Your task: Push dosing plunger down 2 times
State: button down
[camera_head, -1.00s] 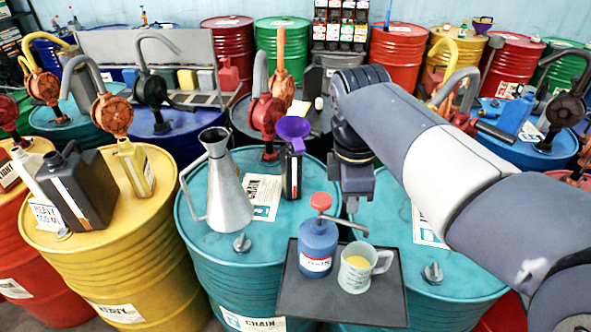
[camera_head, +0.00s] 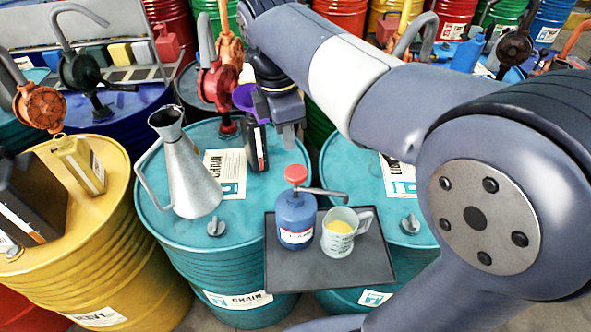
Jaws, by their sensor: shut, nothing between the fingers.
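The dosing bottle (camera_head: 296,217) is blue, with a white label, and stands upright on a dark tray (camera_head: 330,275). Its red plunger (camera_head: 296,174) stands up on top, and a grey spout reaches right over the cup. A pale measuring cup (camera_head: 341,235) with yellow liquid stands just right of the bottle. My gripper (camera_head: 289,138) points down and is shut and empty. In the picture it is just above the plunger and apart from it; the depth gap is hard to judge.
The tray rests across two teal drums (camera_head: 240,238). A metal oil can (camera_head: 188,168) stands to the left, and a dark bottle with a purple funnel (camera_head: 250,98) stands behind, close to my gripper. Drums with hand pumps crowd the back.

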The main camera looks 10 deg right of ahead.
jog(key=shift+d+f+b, duration=0.15)
jog(key=shift+f+b, duration=1.5)
jog(key=shift+d+f+b, duration=0.15)
jog(key=shift+f+b, duration=1.45)
jog(key=shift+f+b, duration=0.75)
jog(key=shift+f, duration=0.8)
jog(key=shift+a+r+p, duration=0.1)
jog(key=shift+r+p, duration=0.15)
jog(key=shift+p, duration=0.05)
jog(key=a+r+p, duration=0.1)
jog(key=a+p, duration=0.1)
jog(key=a, duration=0.1)
send_near(292, 172)
jog(key=shift+s+a+r, duration=0.2)
jog(key=shift+a+r, duration=1.15)
jog(key=shift+a, duration=0.15)
